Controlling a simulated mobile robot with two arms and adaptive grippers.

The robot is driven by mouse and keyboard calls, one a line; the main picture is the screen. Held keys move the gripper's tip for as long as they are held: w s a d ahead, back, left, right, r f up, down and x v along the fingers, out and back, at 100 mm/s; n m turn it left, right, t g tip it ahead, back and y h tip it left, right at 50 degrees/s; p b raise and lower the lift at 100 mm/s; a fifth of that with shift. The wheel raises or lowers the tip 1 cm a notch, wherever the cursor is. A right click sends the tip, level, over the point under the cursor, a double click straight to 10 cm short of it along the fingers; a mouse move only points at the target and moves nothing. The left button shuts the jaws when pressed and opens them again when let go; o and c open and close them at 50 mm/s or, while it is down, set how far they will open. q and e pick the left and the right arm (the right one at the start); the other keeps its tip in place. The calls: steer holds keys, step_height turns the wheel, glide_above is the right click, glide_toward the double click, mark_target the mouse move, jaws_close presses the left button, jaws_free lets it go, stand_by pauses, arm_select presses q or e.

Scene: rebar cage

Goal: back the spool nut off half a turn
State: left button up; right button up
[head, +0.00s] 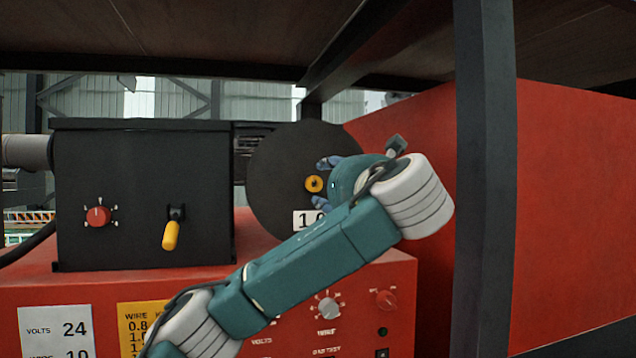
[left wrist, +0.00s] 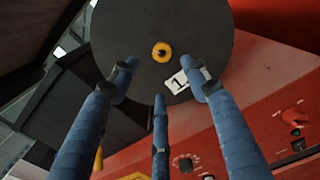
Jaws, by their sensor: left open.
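The spool nut (head: 315,184) is a small yellow knob with a dark centre, at the middle of the black spool disc (head: 275,165). In the left wrist view the nut (left wrist: 162,52) lies ahead of the fingers, near the top centre, with nothing touching it. My left gripper (head: 326,182) is open and empty, with its blue fingers close to the nut's right side in the head view. In the left wrist view its fingers (left wrist: 163,85) are spread, pointing toward the disc. The gap between fingertips and disc is hard to judge. My right gripper is not in view.
A black feeder box (head: 140,190) with a red knob and yellow-handled lever stands left of the spool. Below is a red welder front (head: 345,285) with dials and labels. A dark upright post (head: 485,180) stands right of my arm, with a dark shelf (head: 190,30) overhead.

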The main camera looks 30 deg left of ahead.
mark_target(315, 184)
arm_select(q)
steer(key=p+x, duration=0.4)
steer(key=x, duration=0.5)
steer(key=shift+w+a+p, duration=0.1)
steer(key=shift+p, duration=0.2)
steer(key=shift+w+a+f, duration=0.1)
steer(key=shift+w+a, duration=0.2)
steer(key=shift+w, duration=0.2)
steer(key=shift+f, duration=0.1)
steer(key=c, duration=1.1)
steer(key=shift+c, duration=0.2)
